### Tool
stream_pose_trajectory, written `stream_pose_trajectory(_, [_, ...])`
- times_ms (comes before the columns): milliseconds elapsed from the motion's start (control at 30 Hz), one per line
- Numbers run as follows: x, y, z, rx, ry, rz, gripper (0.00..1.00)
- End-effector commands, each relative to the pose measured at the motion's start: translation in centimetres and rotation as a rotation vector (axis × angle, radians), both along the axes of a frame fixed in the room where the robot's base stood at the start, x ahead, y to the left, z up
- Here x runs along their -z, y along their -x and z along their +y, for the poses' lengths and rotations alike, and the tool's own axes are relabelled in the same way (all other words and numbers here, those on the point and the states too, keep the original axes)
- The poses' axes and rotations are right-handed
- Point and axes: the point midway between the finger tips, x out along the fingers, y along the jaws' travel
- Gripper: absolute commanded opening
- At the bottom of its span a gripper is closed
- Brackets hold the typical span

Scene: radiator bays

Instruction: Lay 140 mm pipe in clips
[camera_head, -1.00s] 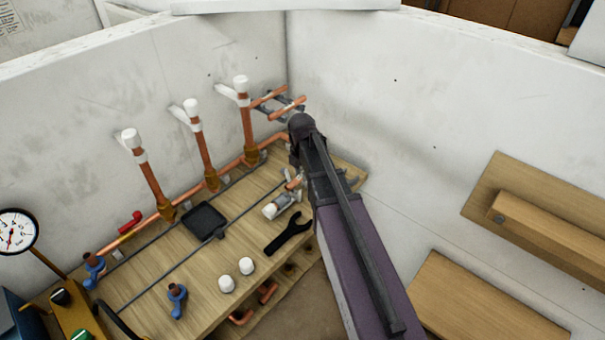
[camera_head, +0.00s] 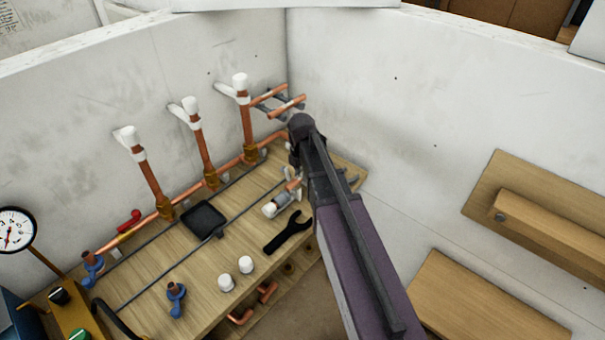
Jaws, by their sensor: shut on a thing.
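Two short copper pipes, one farther back (camera_head: 267,95) and one nearer (camera_head: 287,107), lie side by side across dark grey supports near the wall corner. The dark end of my arm is just right of and below them. My gripper is hidden behind my arm, so its jaws and anything in them do not show. A small piece of copper (camera_head: 293,184) shows at the left edge of my arm, over the bench. Small white parts, possibly clips (camera_head: 288,171), stand beside it. I cannot tell whether this copper is a separate pipe or whether it touches them.
The wooden bench (camera_head: 150,270) carries a black wrench (camera_head: 288,233), a black square pad (camera_head: 204,220), white caps (camera_head: 235,274) and blue-handled valves (camera_head: 176,297). Three white-capped copper risers (camera_head: 202,147) stand along the back wall. A gauge (camera_head: 14,230) is at the left. Wooden ledges (camera_head: 545,230) are at the right.

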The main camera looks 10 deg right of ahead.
Motion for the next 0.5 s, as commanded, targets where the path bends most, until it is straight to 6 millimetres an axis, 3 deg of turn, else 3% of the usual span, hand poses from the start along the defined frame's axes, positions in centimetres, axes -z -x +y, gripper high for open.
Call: stream_pose_trajectory(500, [1.22, 0.0, 0.03, 0.0, 0.0, 0.0, 0.0])
